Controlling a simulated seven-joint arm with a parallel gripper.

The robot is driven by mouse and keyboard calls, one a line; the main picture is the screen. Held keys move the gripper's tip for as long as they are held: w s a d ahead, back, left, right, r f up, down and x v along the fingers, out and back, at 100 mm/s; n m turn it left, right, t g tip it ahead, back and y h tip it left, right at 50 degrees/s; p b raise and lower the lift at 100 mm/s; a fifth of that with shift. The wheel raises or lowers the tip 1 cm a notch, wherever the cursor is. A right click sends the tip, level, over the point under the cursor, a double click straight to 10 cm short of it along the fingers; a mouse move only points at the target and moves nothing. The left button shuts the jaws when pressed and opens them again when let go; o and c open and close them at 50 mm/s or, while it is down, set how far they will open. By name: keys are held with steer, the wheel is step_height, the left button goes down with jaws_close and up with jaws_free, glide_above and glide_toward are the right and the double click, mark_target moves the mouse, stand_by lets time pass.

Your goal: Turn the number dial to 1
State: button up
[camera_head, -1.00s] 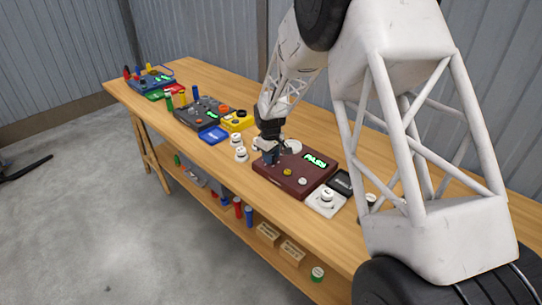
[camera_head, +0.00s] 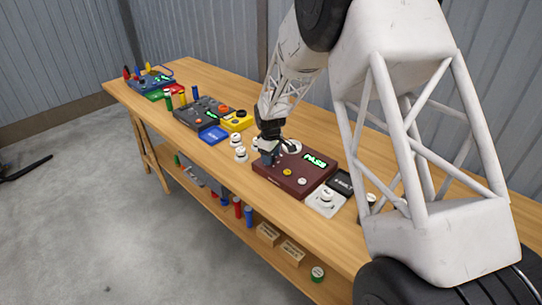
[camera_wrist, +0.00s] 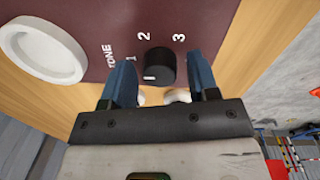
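The number dial (camera_wrist: 160,65) is a small black knob on the dark red box (camera_head: 285,183), with white numbers 1, 2 and 3 around it. A short white mark shows on its lower left side in the wrist view; which number it points at I cannot tell. My gripper (camera_wrist: 163,78) is open, with one blue finger to the left of the dial and one to the right. Gaps show between the fingers and the knob. In the head view my gripper (camera_head: 268,157) is at the left end of the box and hides the dial.
A green display reading PASS (camera_head: 316,159) is on the box. A large white round part (camera_wrist: 42,50) lies left of the dial in the wrist view. White knobs (camera_head: 240,154) stand left of the box. A white unit (camera_head: 326,202) sits at its right.

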steer(key=shift+r, duration=0.15)
steer(key=shift+s+a+r, duration=0.1)
steer(key=shift+s+r, duration=0.05)
steer(key=shift+r, duration=3.65)
